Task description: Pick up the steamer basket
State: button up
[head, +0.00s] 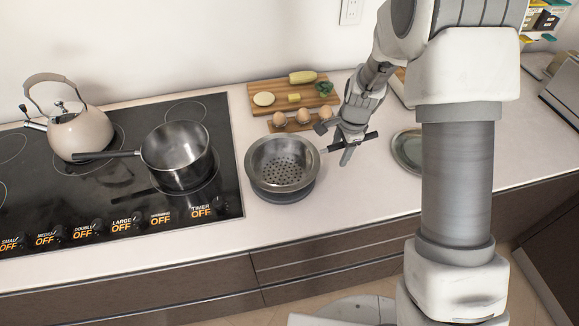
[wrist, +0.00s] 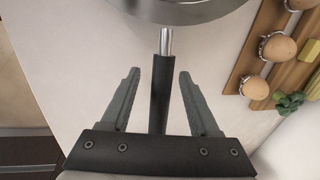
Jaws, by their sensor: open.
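The steamer basket (head: 284,164) is a round metal pan with a perforated bottom and a long dark handle (head: 358,143). It sits on the counter right of the cooktop, apparently on a dark round base (head: 283,194). In the wrist view its rim (wrist: 190,12) shows at the top and its black handle (wrist: 159,92) runs down the middle. My gripper (head: 335,141) is over the handle at the basket's right. In the wrist view my gripper (wrist: 159,72) is open, with one finger on each side of the handle and gaps between. The handle's far end is hidden behind the gripper's body.
A saucepan (head: 176,155) and a kettle (head: 80,130) stand on the black cooktop (head: 110,195). Behind the basket are an egg holder (head: 291,122) with several eggs and a cutting board (head: 294,97) with food. A round metal dish (head: 408,150) lies right of my gripper.

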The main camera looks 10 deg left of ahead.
jog(key=shift+f, duration=0.15)
grip_shut()
dwell(0.6)
